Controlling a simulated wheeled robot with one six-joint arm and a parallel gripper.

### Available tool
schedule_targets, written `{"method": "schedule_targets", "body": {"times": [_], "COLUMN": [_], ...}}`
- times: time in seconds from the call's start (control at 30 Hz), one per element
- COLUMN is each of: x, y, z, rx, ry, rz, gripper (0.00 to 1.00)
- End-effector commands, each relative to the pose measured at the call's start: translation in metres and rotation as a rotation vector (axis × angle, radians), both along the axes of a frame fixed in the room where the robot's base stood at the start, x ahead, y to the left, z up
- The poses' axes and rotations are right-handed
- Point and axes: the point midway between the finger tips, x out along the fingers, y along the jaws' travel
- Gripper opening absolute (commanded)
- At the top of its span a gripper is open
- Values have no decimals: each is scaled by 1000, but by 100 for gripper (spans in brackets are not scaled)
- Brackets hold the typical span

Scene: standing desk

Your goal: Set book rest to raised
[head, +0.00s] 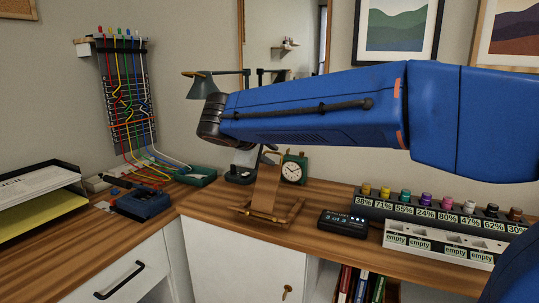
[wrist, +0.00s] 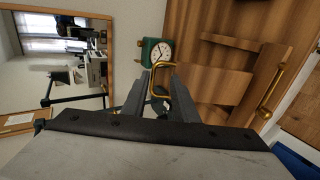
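The book rest (head: 267,188) is a light-brown wooden panel that stands steeply tilted on a low wooden base with brass-coloured rods, in the middle of the desk. In the wrist view its panel (wrist: 210,81) is right of the fingers. A brass-coloured wire loop on it shows at the fingertips. My gripper (wrist: 161,72) is at the panel's upper end, with its two grey fingers apart and the loop between or just beyond them; I cannot tell whether they touch it. In the head view the gripper is mostly hidden behind my blue arm.
A green clock (head: 293,168) stands close behind the book rest. A black display box (head: 342,222) and a white rack (head: 445,243) are to the right. A lamp (head: 200,85) is behind my arm. A blue device (head: 143,204) and paper trays (head: 40,190) are left.

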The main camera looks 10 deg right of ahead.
Motion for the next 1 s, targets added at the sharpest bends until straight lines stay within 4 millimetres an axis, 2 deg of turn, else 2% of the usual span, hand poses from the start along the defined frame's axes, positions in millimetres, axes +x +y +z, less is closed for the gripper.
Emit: {"method": "schedule_targets", "body": {"times": [0.47,1.0], "x": [-5,-68], "y": [5,51], "z": [6,55], "rx": [1,1], "ry": [-5,-4], "rz": [2,5], "gripper": [25,25]}}
